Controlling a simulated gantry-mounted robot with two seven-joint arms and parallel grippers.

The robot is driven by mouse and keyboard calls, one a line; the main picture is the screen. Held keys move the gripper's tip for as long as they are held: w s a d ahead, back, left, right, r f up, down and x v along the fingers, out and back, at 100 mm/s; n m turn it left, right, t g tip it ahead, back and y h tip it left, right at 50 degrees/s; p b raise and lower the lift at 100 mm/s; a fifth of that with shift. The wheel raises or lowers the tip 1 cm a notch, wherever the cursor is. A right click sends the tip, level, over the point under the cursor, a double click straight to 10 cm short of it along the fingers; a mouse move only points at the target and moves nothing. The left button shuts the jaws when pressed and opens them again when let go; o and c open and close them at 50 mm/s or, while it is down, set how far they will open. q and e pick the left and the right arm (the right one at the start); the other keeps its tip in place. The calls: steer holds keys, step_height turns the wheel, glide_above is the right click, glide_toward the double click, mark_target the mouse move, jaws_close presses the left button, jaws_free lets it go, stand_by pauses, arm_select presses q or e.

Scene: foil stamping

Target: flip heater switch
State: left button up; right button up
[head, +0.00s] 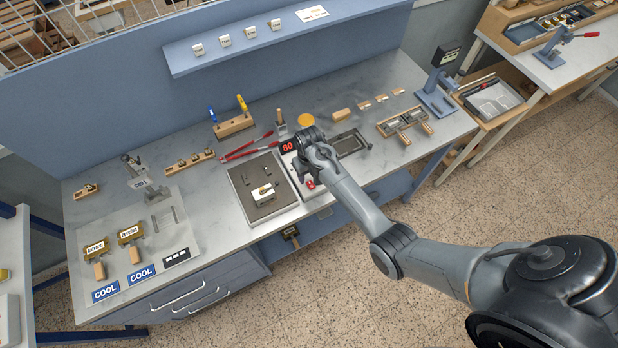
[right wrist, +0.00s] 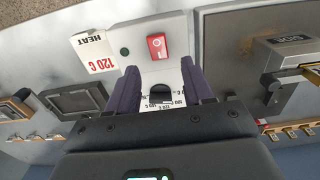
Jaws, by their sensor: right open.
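The red heater switch (head: 310,184) sits near the front end of the narrow pale heater unit. In the right wrist view the red switch (right wrist: 157,46) lies on the white panel, just beyond my fingertips. A red-lit display (head: 287,147) at the unit's back reads 80. My right gripper (right wrist: 160,82) is open and points down over the panel, its two dark fingers on either side of a dark dial with printed markings (right wrist: 160,97). No contact with the switch shows. In the head view my right wrist hides the middle of the unit. My left gripper is out of view.
A dark plate with a small block (head: 262,194) lies left of the heater, a dark tray (head: 351,142) right of it. Red-handled tongs (head: 248,147) lie behind. A card reading HEAT 120 C (right wrist: 97,52) is beside the panel.

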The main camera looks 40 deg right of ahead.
mark_target(309, 182)
steer(key=shift+f, duration=1.85)
jaws_close()
steer(key=t+p, duration=0.2)
steer(key=p, duration=0.1)
steer(key=shift+s+r+p, duration=0.3)
steer(key=shift+s, duration=0.1)
steer(key=shift+a+t+h+p, duration=0.1)
steer(key=shift+t+h+p, duration=0.2)
steer(key=shift+t, duration=0.1)
steer(key=shift+f+t, duration=0.15)
steer(key=shift+t, duration=0.35)
jaws_free()
